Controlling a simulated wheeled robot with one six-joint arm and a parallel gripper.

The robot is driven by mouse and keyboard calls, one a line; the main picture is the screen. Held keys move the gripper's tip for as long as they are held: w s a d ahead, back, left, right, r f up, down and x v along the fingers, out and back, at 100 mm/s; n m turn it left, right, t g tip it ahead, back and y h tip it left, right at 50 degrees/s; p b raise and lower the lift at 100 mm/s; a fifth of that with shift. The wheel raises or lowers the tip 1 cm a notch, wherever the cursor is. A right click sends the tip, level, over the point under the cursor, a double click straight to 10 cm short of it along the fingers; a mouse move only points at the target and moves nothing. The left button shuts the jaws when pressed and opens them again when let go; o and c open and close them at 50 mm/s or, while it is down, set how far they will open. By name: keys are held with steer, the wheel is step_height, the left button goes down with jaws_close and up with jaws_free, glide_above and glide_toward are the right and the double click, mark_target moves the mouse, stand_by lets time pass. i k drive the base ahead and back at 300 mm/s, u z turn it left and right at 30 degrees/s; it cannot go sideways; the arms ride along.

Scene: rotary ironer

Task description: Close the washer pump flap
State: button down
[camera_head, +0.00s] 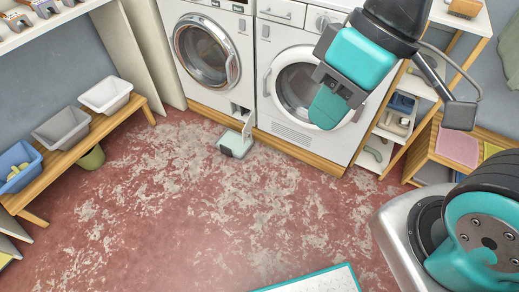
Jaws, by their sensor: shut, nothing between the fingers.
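The washer (208,60) stands at the back, its round door shut. At its lower right corner is a small dark pump opening (236,108). The pump flap (247,124) looks like a thin white panel and stands open, sticking out from the right side of this opening. My gripper (326,112) is at the upper right, in front of the second machine's door in the picture. Its teal fingers are shut and empty, pointing down, and it is apart from the flap.
A shallow pale tray (222,148) with a dark item sits on the floor below the flap. The second machine (290,128) stands right of the washer. A bench (70,143) with tubs is at left, shelves (366,160) at right. The middle floor is clear.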

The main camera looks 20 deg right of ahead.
mark_target(245, 131)
steer(key=u, duration=0.45)
steer(key=i, duration=1.3)
steer(key=z, duration=0.2)
